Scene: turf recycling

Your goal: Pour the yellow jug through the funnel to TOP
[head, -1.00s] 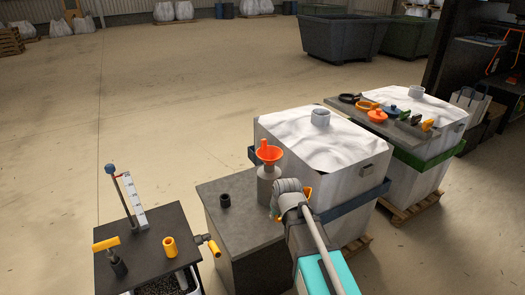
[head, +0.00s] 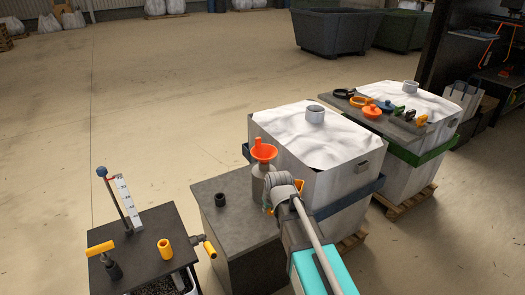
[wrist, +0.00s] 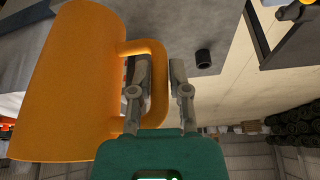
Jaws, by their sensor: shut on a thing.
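The yellow jug (wrist: 70,80) fills the left of the wrist view. My gripper (wrist: 160,68) is shut on its loop handle, with a finger on each side of the handle's bar. In the head view my gripper (head: 272,205) and wrist hide most of the jug, and only slivers of yellow (head: 299,185) show. The orange funnel (head: 263,151) stands upright in the neck of a grey bottle (head: 261,183), just left of and beyond my wrist. The jug's mouth and contents are hidden, and I cannot read a TOP mark.
The bottle stands on a grey block (head: 215,225) with a small black cylinder (head: 220,199). A white bulk container (head: 325,185) stands close right. Open floor lies beyond.

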